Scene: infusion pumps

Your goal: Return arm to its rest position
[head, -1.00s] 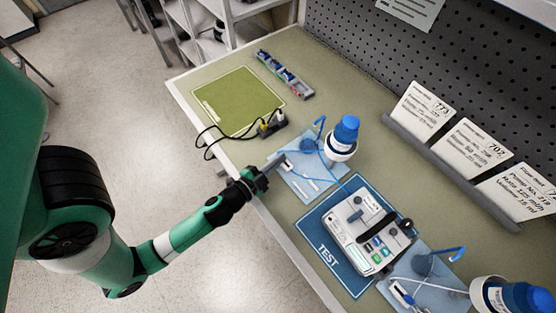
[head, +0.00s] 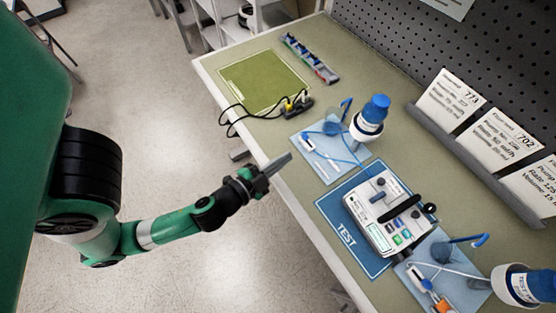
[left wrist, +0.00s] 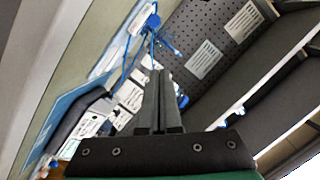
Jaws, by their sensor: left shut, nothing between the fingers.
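My left gripper (head: 272,171) is shut and empty. In the head view it sits near the table's front edge, left of the pale blue tray (head: 312,163), and appears apart from it. In the left wrist view its two dark fingers (left wrist: 158,98) are together with nothing between them. My green and black left arm comes in from the left. A white infusion pump (head: 378,222) lies on the blue TEST mat (head: 345,238). My right gripper does not show in either view.
A blue-capped bottle (head: 370,118) stands behind the near tray; another (head: 525,285) is at lower right. A green mat (head: 262,85), a power strip with black cables (head: 298,103) and a rack of small parts (head: 310,60) are at the far end. Cards (head: 450,98) line the pegboard. Open floor lies left.

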